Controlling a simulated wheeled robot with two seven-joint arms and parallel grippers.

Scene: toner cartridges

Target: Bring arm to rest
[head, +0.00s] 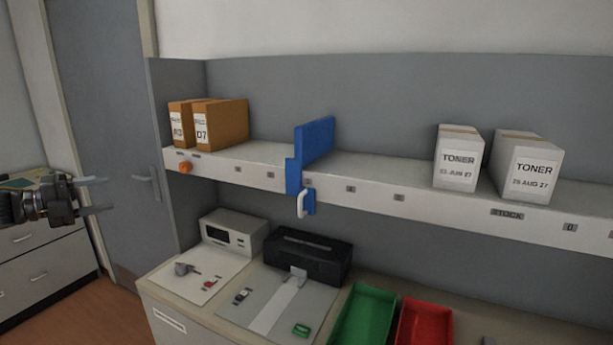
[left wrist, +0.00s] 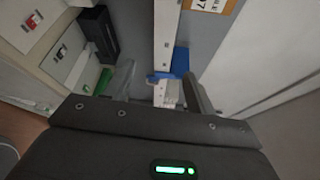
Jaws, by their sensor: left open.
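My left gripper (head: 92,196) is at the far left of the head view, in front of the grey door and well away from the shelf. Its fingers are apart with nothing between them. In the left wrist view its two fingers (left wrist: 160,88) frame the shelf and the blue divider (left wrist: 181,62) in the distance. In the head view the blue divider (head: 317,143) stands upright on the shelf (head: 380,177), with a white handle at its lower front. Two white toner boxes stand at the right, one (head: 458,160) beside the other (head: 527,170). My right gripper is not in view.
Two orange-brown boxes (head: 222,124) stand at the shelf's left end. Below, a counter holds a white device (head: 233,234), a black printer (head: 306,257), a green tray (head: 364,320) and a red tray (head: 425,323). A drawer cabinet (head: 40,262) is behind my left gripper.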

